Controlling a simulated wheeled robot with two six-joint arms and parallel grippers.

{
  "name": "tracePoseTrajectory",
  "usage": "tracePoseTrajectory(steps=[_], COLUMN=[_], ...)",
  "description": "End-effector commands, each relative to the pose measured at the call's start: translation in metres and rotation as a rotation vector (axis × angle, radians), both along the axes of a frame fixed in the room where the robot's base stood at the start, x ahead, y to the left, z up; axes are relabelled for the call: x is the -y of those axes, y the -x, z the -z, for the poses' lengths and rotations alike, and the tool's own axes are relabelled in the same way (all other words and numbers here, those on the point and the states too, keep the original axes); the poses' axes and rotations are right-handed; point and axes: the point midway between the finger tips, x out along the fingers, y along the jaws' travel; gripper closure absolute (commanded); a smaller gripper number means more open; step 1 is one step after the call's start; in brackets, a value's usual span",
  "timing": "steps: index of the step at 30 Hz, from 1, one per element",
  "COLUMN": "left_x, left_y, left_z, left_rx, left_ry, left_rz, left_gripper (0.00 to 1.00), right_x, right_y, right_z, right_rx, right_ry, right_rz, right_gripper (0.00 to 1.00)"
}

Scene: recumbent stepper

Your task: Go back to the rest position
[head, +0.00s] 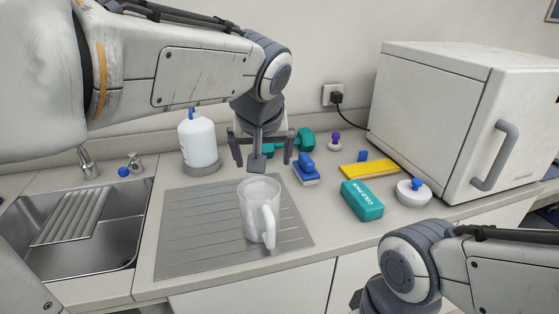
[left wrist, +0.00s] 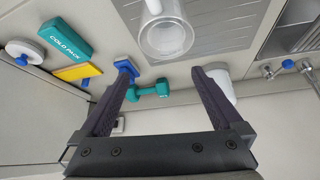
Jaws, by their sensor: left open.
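My left gripper (head: 262,160) hangs from its arm above the back of the counter, behind the clear mug (head: 260,212). Its two fingers are spread wide and nothing is between them. In the left wrist view, the open fingers (left wrist: 163,75) frame bare counter and part of a teal dumbbell (left wrist: 148,91). The mug stands upright on the ribbed drainboard (head: 185,235), apart from the gripper, and also shows at the top of the left wrist view (left wrist: 166,38). My right arm enters at the lower right of the head view; its gripper is out of frame.
A white bottle (head: 199,143) stands left of the gripper, beside the sink (head: 85,255). A white cabinet (head: 435,115) stands behind.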

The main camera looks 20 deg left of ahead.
Motion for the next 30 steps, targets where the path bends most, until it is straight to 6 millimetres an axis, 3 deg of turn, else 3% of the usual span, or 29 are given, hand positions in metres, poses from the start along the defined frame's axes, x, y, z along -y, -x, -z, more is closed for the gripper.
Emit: tracePoseTrajectory(steps=[4, 8, 13, 15, 19, 23, 30], left_x=[0.01, 0.046, 0.096, 0.107, 0.115, 0.115, 0.115], left_y=[0.009, 0.042, 0.123, 0.157, 0.204, 0.224, 0.225], left_z=[-0.003, 0.023, 0.074, 0.09, 0.111, 0.12, 0.122], left_rx=[-0.019, -0.129, -0.328, -0.398, -0.486, -0.522, -0.524], left_ry=[0.001, -0.006, -0.016, -0.018, -0.021, -0.022, -0.021], left_rz=[0.037, 0.223, 0.591, 0.724, 0.901, 0.975, 0.981], left_gripper=[0.0, 0.0, 0.0, 0.0, 0.0, 0.0, 0.0], right_x=[0.0, 0.0, 0.0, 0.0, 0.0, 0.0, 0.0], right_y=[0.0, 0.0, 0.0, 0.0, 0.0, 0.0, 0.0], right_z=[-0.004, -0.016, -0.035, -0.041, -0.048, -0.049, -0.048], right_rx=[0.0, 0.0, 0.0, 0.0, 0.0, 0.0, 0.0], right_ry=[0.0, 0.0, 0.0, 0.0, 0.0, 0.0, 0.0], right_rz=[0.0, 0.0, 0.0, 0.0, 0.0, 0.0, 0.0], right_gripper=[1.0, 1.0, 1.0, 1.0, 1.0, 1.0, 1.0])
